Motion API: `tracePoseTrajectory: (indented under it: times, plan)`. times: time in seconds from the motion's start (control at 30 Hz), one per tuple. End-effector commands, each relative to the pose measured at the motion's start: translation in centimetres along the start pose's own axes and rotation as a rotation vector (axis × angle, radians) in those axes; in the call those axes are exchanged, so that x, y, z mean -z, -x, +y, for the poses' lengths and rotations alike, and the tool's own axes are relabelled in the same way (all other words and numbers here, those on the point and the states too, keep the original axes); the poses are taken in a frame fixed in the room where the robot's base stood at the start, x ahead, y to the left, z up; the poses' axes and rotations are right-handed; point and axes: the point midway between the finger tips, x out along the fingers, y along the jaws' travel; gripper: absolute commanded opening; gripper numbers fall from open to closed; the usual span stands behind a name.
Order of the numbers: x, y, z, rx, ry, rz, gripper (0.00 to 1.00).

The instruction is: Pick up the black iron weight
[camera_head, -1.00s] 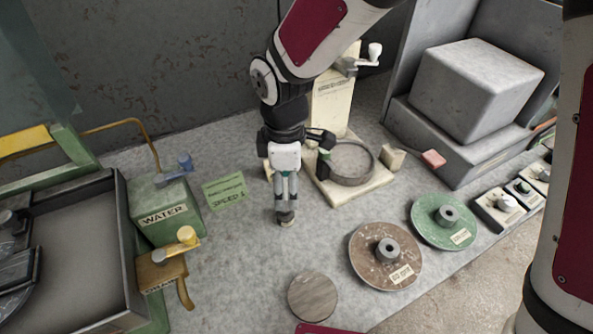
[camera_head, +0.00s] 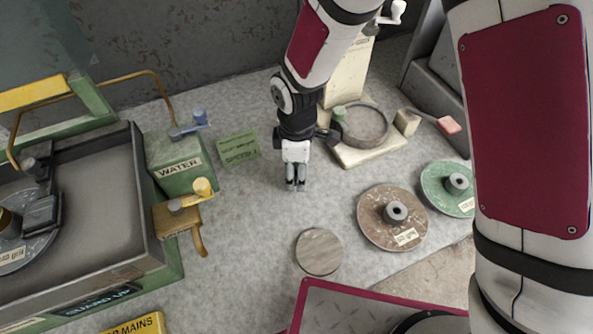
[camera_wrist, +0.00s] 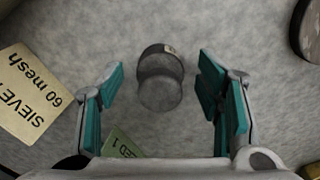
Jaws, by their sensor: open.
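The black iron weight (camera_wrist: 160,80) shows in the wrist view as a dark grey, round piece with a narrower waist and a small pale label at its top edge. It stands on the grey speckled bench between my open fingers, with a gap on either side. My gripper (camera_wrist: 160,76) has its two teal-padded fingers spread around it. In the head view my gripper (camera_head: 296,182) points down at the bench, and the weight is hidden behind the fingers there. I cannot tell the exact height of the fingertips over the weight.
A green card (camera_head: 239,149) and a green WATER box (camera_head: 181,172) lie left of my gripper. A cream stand with a round sieve (camera_head: 364,126) is to the right.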

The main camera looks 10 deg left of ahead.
Motion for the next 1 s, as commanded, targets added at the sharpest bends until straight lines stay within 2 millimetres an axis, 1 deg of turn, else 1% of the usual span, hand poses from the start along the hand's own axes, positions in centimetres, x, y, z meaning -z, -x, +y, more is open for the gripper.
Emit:
tracePoseTrajectory:
  times: [0.1,0.13,0.17,0.2,0.27,0.3,0.37,0.4,0.77,0.87,1.0]
  plan:
    - [0.0,0.0,0.0,0.000,0.000,0.000,0.59]
    - [0.0,0.0,0.0,0.000,0.000,0.000,0.57]
    - [0.0,0.0,0.0,0.000,0.000,0.000,0.50]
    - [0.0,0.0,0.0,0.000,0.000,0.000,0.41]
    - [0.0,0.0,0.0,0.000,0.000,0.000,0.28]
    - [0.0,0.0,0.0,0.000,0.000,0.000,0.19]
    - [0.0,0.0,0.0,0.000,0.000,0.000,0.05]
    - [0.0,0.0,0.0,0.000,0.000,0.000,0.00]
    - [0.1,0.3,0.1,-0.001,0.000,0.002,0.00]
    - [0.1,0.8,0.1,-0.002,0.000,0.002,0.00]
    - [0.0,2.1,0.1,-0.004,-0.001,0.002,0.00]
